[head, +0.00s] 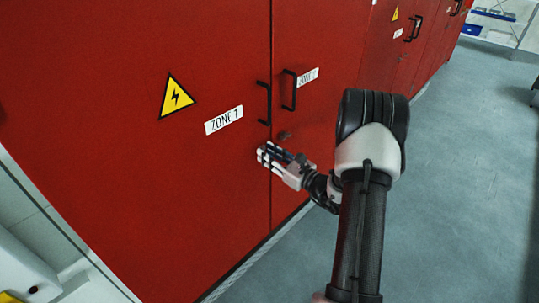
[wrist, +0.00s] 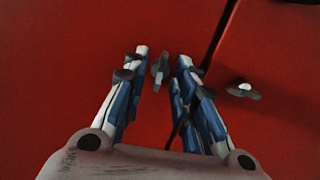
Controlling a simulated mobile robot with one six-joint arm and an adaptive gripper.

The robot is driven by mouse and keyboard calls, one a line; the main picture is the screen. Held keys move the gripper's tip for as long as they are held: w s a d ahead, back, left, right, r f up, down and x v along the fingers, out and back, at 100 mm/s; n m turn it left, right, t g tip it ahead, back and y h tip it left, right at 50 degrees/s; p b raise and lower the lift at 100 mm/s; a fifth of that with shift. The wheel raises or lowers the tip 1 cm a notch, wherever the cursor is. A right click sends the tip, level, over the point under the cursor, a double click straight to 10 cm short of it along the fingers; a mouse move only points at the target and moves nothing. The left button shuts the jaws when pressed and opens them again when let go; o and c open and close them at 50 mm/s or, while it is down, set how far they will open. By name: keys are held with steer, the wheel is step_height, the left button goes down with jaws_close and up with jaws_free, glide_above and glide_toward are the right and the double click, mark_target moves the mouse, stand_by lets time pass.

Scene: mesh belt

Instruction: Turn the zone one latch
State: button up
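The zone one door (head: 150,190) is a large red panel with a white zone label (head: 224,120) and a black bar handle (head: 265,103). In the wrist view, its small grey latch (wrist: 158,70) sits just left of the door seam. My gripper (head: 266,153) points at the door below the handle and hides this latch in the head view. In the wrist view, my gripper (wrist: 163,58) is open, with one finger on each side of the latch. A narrow red gap shows on both sides, so neither finger appears to touch it.
The zone two door (head: 325,60) adjoins on the right, with its own handle (head: 289,90) and latch (head: 284,135). That latch also shows in the wrist view (wrist: 243,91), right of my fingers. Grey floor (head: 460,180) is clear at the right.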

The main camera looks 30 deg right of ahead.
steer(key=v, duration=1.2)
steer(key=s+a+r+n+g+y, duration=0.2)
steer(key=a+r+n+g+y, duration=0.45)
steer(key=a, duration=0.65)
steer(key=s+a+r+n+g+y, duration=0.1)
steer(key=s+a+r+n+g, duration=0.3)
steer(key=a+n, duration=0.65)
steer(key=s+a+n+g+h, duration=0.4)
steer(key=s+a+n+g, duration=0.1)
steer(key=s+a+n, duration=0.15)
steer(key=s+d+r+n+t+h, duration=0.2)
steer(key=s+d+r+n+h, duration=0.1)
steer(key=s+n+h, duration=0.4)
steer(key=shift+r+n, duration=0.25)
steer(key=shift+n, duration=1.1)
